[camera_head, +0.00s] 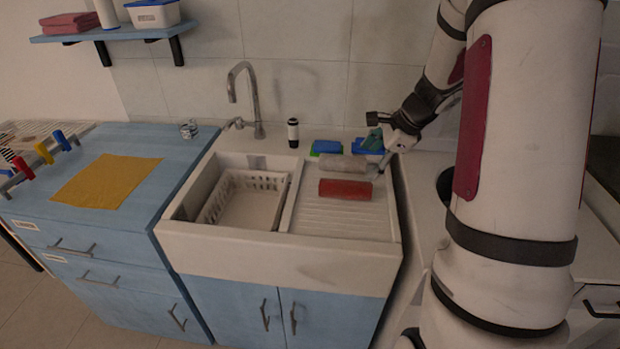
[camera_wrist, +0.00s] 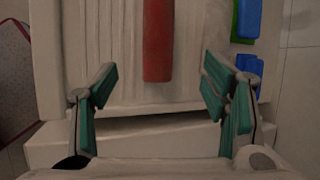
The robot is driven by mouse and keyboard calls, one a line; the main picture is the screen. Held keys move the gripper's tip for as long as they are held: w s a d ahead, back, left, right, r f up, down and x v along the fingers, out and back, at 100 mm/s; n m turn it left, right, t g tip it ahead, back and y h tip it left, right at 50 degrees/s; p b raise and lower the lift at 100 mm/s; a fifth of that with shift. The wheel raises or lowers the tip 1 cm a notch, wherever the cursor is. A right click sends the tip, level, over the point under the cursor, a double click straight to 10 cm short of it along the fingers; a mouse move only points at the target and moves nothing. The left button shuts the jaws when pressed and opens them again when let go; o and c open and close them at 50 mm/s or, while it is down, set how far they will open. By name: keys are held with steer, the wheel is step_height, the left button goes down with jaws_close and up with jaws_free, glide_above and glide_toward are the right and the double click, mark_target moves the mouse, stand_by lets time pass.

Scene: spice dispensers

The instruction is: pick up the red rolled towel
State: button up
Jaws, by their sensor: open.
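The red rolled towel (camera_head: 345,189) lies on the ribbed drainboard to the right of the sink basin in the head view. In the wrist view the red towel (camera_wrist: 158,42) runs lengthwise at the upper middle, cut off by the top edge. My gripper (camera_head: 379,168) is above the right side of the drainboard, close to the towel's right end. In the wrist view my gripper (camera_wrist: 158,82) is open with green-padded fingers wide apart. Nothing is between the fingers. The towel's near end is in line with the gap, beyond the fingertips.
A pale grey roll (camera_head: 343,166) lies just behind the red towel. Blue and green sponges (camera_head: 326,147) are at the back of the sink. A white basket (camera_head: 242,199) sits in the basin. The tap (camera_head: 254,100) stands behind it. The drainboard's front (camera_head: 337,222) is clear.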

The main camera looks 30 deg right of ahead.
glide_toward(348, 184)
steer(key=x, duration=0.5)
steer(key=shift+w, duration=0.25)
steer(key=shift+s+x, duration=0.15)
steer(key=shift+x, duration=1.3)
steer(key=shift+s+x, duration=0.1)
steer(key=shift+x, duration=1.3)
steer(key=shift+f, duration=0.15)
steer(key=c, duration=1.3)
